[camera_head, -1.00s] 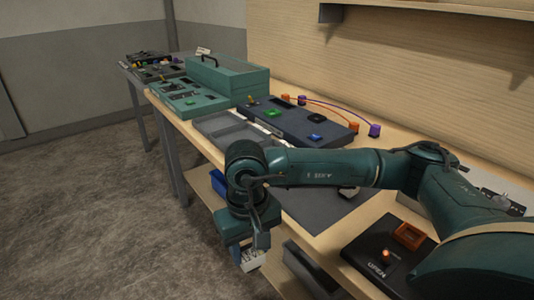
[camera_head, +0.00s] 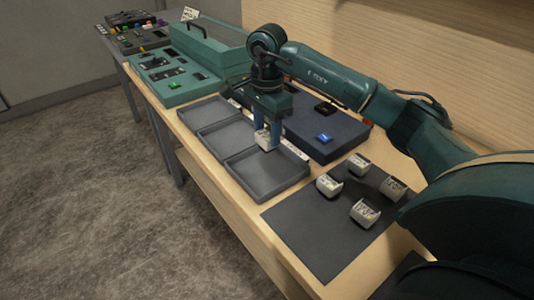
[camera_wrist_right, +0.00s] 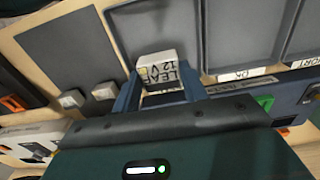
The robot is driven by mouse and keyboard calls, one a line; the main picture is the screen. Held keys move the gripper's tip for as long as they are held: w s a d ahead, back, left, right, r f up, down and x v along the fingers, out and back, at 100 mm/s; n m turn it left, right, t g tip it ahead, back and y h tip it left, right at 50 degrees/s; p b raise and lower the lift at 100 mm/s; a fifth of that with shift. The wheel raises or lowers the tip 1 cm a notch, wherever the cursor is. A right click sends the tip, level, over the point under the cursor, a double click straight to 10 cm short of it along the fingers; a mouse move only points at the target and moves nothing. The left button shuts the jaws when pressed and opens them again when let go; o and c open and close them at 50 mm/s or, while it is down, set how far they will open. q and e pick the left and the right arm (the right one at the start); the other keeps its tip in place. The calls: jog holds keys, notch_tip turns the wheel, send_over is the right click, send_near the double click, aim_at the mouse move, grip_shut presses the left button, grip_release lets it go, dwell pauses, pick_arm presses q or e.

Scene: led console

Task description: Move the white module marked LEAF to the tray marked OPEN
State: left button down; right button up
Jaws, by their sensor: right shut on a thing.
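The white module marked LEAF 12 V (camera_wrist_right: 160,72) is between the fingers of my right gripper (camera_wrist_right: 160,95) in the right wrist view. In the head view the right gripper (camera_head: 267,132) points down, shut on this module (camera_head: 264,143), over the nearest grey tray (camera_head: 262,193) near its border with the middle tray (camera_head: 222,140). I cannot tell whether the module touches the tray. A third tray (camera_head: 200,113) lies farther back. Tray labels are partly visible in the wrist view, but I cannot read OPEN on any. My left gripper is not in view.
Several white modules, one (camera_head: 328,185) nearest the trays, sit on a dark mat (camera_head: 310,240) to the right. A dark blue console (camera_head: 335,140) lies behind the trays. A green console (camera_head: 175,85) with a lidded box stands farther left.

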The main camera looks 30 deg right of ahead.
aim_at(267, 134)
jog(key=shift+f+p, duration=0.4)
jog(key=shift+f, duration=3.1)
jog(key=shift+f, duration=0.25)
jog(key=o, duration=1)
jog(key=shift+r, duration=0.1)
notch_tip(267, 134, up, 12)
jog(key=shift+r+b, duration=0.15)
jog(key=shift+b, duration=0.7)
jog(key=shift+a, duration=0.1)
